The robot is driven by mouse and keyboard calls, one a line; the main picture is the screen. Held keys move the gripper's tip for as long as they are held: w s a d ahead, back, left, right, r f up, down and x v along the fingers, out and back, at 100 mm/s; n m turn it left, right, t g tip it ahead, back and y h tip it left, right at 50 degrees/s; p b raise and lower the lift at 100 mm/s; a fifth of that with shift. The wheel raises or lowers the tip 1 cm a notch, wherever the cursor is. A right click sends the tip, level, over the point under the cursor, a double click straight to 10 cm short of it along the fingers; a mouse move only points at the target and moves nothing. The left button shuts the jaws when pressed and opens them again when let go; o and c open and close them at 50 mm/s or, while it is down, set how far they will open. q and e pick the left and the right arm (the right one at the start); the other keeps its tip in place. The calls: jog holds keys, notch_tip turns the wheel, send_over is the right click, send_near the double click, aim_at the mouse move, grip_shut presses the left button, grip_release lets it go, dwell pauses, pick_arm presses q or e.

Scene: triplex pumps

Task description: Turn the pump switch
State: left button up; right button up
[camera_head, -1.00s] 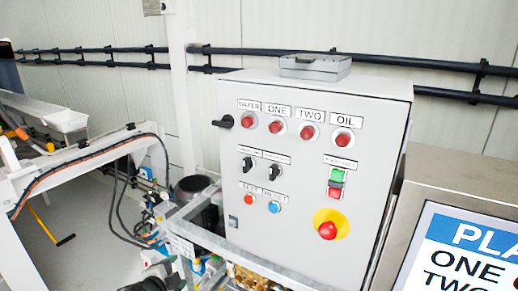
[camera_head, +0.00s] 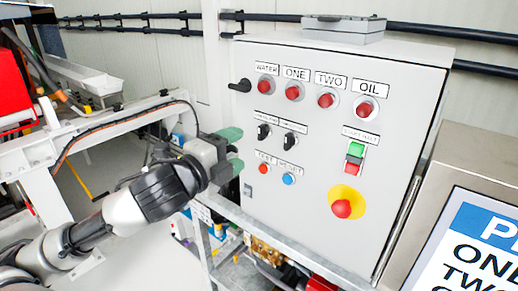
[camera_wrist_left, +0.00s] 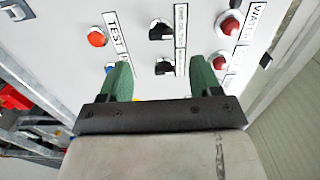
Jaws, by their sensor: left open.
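The grey control box (camera_head: 400,130) carries two black rotary switches side by side, the left switch (camera_head: 264,131) and the right switch (camera_head: 289,141). In the left wrist view, two black switches (camera_wrist_left: 160,30) (camera_wrist_left: 164,67) show beyond my fingers. My left gripper (camera_head: 234,150) is open and empty, its green fingertips just left of the box's front and apart from the switches. In the left wrist view the left gripper (camera_wrist_left: 160,80) has its green fingers spread toward the panel. My right gripper is not in view.
Red lamps labelled WATER (camera_head: 266,85), ONE, TWO and OIL line the panel's top. A metal frame runs below.

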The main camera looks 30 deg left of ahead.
aim_at(259, 135)
pick_arm(q)
jog(key=w+p, duration=0.2)
jog(key=w, duration=0.1)
jog(key=w+p, duration=0.2)
jog(key=w, duration=0.2)
jog(key=shift+w+d+r, duration=0.1)
jog(key=shift+d+r, duration=0.1)
jog(key=shift+w+d+f, duration=0.1)
jog(key=shift+w+f, duration=0.05)
jog(key=shift+w, duration=0.35)
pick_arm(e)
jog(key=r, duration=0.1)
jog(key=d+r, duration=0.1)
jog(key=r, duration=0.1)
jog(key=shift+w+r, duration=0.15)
pick_arm(q)
jog(key=c, duration=0.9)
